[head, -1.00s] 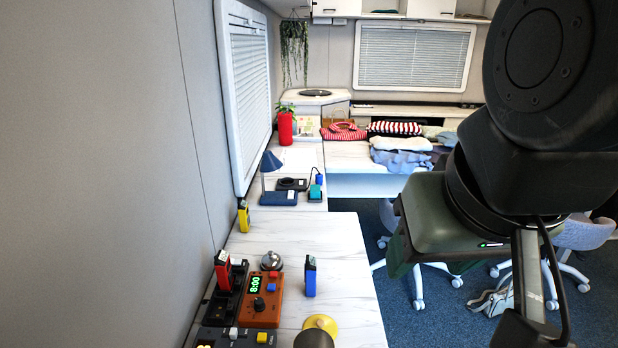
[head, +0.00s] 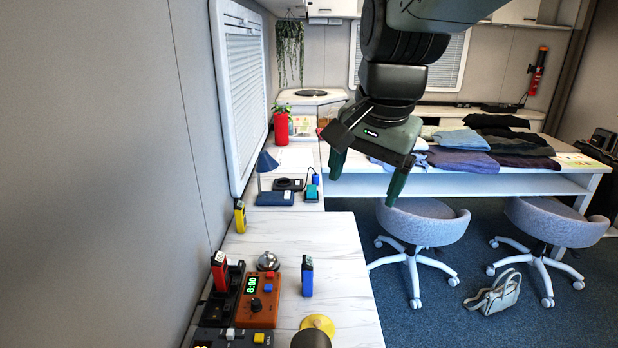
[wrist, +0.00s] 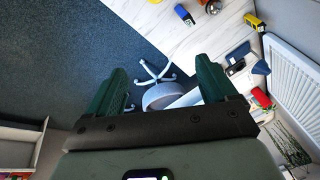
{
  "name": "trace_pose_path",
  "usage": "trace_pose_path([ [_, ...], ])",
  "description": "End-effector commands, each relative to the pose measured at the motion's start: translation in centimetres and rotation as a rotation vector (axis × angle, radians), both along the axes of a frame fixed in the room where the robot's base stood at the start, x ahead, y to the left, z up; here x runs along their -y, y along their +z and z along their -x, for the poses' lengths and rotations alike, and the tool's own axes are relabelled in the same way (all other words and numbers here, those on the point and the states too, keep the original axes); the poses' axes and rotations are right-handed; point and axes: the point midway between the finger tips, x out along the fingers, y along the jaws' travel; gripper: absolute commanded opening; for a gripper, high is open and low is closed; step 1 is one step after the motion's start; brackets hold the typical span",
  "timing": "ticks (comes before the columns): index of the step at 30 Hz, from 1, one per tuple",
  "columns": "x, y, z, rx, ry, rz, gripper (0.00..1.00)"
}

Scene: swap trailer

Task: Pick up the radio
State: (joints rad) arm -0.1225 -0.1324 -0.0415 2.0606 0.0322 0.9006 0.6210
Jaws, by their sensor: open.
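Three small handheld radios show in the head view. A blue radio (head: 307,277) stands upright on the white desk. A red radio (head: 219,271) sits in a black charging rack (head: 234,282), and a yellow radio (head: 240,217) stands by the wall. I cannot tell which one the task names. My gripper (head: 367,177) is open and empty, above and beyond the desk's right edge, apart from all three. In the wrist view the blue radio (wrist: 184,15) and yellow radio (wrist: 254,21) lie beyond the open fingers.
An orange clock unit (head: 259,300), a bell (head: 268,261), a grey control box (head: 230,338) and a yellow disc (head: 319,325) crowd around the blue radio. A blue lamp (head: 268,165) stands farther back. Chairs (head: 424,225) stand on the floor at right.

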Motion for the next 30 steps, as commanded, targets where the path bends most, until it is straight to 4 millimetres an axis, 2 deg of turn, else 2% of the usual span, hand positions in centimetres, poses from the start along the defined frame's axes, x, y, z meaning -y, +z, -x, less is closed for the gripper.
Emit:
trace_pose_path([
  [1,-0.6,-1.2,-2.3,-0.035,-0.06,-0.019,0.85],
  [3,-1.4,-2.7,-5.2,-0.07,-0.157,-0.047,0.85],
  [8,-3.3,-7.6,-11.2,-0.151,-0.382,-0.09,0.85],
  [12,-5.2,-13.4,-15.7,-0.215,-0.581,-0.11,0.85],
  [15,-6.5,-18.0,-18.2,-0.253,-0.716,-0.114,0.85],
  [18,-7.6,-22.3,-19.8,-0.281,-0.836,-0.113,0.85],
  [21,-8.4,-25.7,-20.7,-0.299,-0.925,-0.109,0.85],
  [24,-8.9,-27.7,-21.2,-0.307,-0.98,-0.106,0.85],
  [30,-9.0,-29.6,-21.3,-0.313,-1.009,-0.105,0.85],
])
